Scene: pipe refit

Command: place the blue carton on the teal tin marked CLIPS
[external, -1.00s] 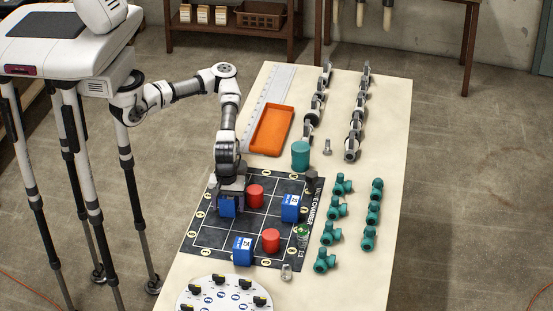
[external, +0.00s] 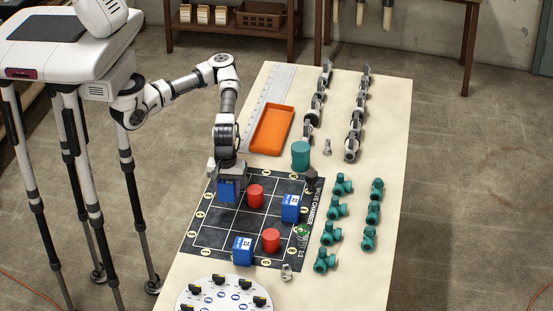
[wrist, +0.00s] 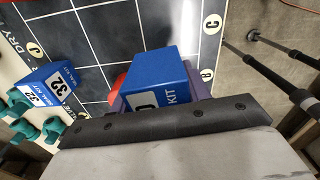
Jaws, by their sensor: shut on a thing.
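My gripper (external: 227,180) is shut on a blue carton (external: 228,193) above the far left part of the dark grid mat (external: 212,228). The held carton also shows in the wrist view (wrist: 155,75), between the jaws, with white lettering on its side. The teal tin (external: 300,155) stands upright on the table beyond the mat's far edge, to the right of my gripper. No marking on it can be read. It is not seen in the wrist view.
Two more blue cartons (external: 291,208) (external: 243,251) and two red cylinders (external: 255,196) (external: 270,240) stand on the mat. Teal valves (external: 336,208) line the right.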

